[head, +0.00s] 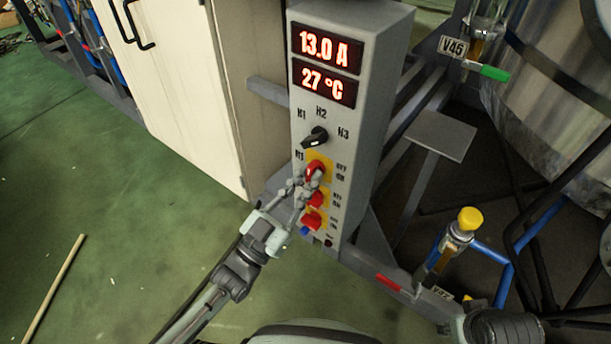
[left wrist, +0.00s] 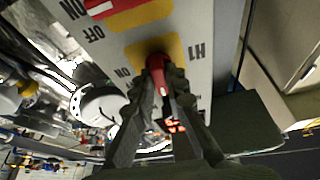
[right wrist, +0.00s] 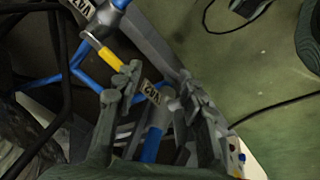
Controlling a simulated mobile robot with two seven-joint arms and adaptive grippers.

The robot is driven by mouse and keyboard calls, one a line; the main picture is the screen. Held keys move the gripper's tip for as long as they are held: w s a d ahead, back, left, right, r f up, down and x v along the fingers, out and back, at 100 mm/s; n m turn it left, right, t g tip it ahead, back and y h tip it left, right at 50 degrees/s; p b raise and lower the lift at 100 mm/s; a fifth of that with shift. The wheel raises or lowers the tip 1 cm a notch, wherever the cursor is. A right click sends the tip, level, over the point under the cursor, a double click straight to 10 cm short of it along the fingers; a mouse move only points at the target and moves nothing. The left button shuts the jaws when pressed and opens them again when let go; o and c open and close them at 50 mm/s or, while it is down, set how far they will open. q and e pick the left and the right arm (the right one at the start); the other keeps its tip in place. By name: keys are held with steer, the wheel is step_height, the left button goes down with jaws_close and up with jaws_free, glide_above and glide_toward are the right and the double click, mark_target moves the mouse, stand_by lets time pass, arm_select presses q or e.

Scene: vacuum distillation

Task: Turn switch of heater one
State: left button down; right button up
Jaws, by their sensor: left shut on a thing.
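The heater control box (head: 348,100) stands upright in the middle of the head view. Its displays read 13.0 A and 27 °C. The top red switch (head: 315,170), on a yellow plate, is the one marked H1; it also shows in the left wrist view (left wrist: 157,66). My left gripper (head: 306,186) reaches it from below left, with its fingers shut on the red knob. The fingers hide part of the knob. My right gripper (right wrist: 160,85) shows in the right wrist view with its fingers apart and nothing clearly held between them.
Two more red switches (head: 314,199) sit below on the box. A black selector knob (head: 315,137) is above. A yellow-capped valve (head: 469,219) and blue pipes are at the right. A pale cabinet (head: 180,80) stands left; the green floor is mostly open.

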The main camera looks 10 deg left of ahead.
arm_select(q)
steer(key=shift+w+d+r+n+t+y, duration=0.1)
steer(key=shift+r+n+t+y, duration=0.2)
steer(key=shift+n, duration=0.6)
arm_select(e)
steer(key=shift+w+a+f, duration=0.15)
steer(key=shift+w+f, duration=0.1)
steer(key=shift+f, duration=0.25)
steer(key=shift+s, duration=0.1)
arm_select(q)
steer(key=c, duration=1.5)
jaws_free()
steer(key=shift+c, duration=0.2)
steer(key=shift+f, duration=0.1)
arm_select(e)
steer(key=shift+s, duration=0.15)
arm_select(q)
steer(key=shift+f, duration=0.15)
